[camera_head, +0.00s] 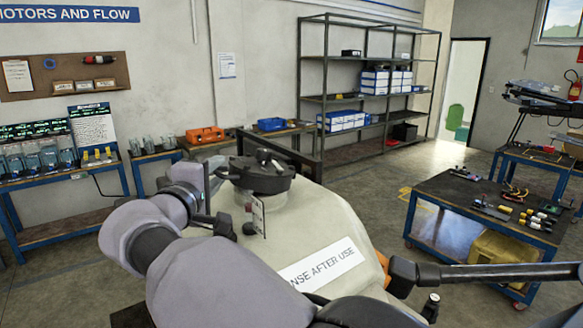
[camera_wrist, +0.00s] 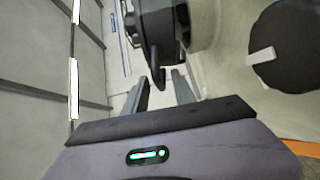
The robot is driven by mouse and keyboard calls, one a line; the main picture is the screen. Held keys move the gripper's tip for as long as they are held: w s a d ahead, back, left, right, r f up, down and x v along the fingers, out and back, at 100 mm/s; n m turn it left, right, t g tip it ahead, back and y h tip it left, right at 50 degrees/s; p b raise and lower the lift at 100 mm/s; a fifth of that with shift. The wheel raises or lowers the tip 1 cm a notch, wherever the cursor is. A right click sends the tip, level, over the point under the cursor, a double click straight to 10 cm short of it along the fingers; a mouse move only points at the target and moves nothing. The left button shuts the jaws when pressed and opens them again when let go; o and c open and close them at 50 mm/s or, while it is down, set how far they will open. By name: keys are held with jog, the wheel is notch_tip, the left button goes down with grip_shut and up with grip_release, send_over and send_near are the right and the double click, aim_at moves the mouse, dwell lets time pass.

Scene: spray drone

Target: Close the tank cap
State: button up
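The tank (camera_head: 215,262) is a pale, rounded body with a label reading "...NSE AFTER USE". Its black round cap (camera_head: 262,178) sits over the pale neck on top, with a small lever on its upper face. I cannot tell whether it is locked. My gripper (camera_head: 212,205) is just left of the cap. In the wrist view my gripper (camera_wrist: 160,85) is open, with a gap between its two fingers. The black cap (camera_wrist: 160,25) shows edge-on beyond them, and a dark tab from it reaches toward the gap. Contact cannot be told.
A small plate (camera_head: 258,217) stands upright on the tank, close to my gripper. A black disc with a pale tab (camera_wrist: 285,50) lies to the right in the wrist view. A black drone arm (camera_head: 490,272) extends right. A tool cart (camera_head: 485,205) stands beyond.

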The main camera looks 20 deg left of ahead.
jog(key=shift+w, duration=0.2)
jog(key=shift+c, duration=0.4)
grip_shut()
dwell(0.9)
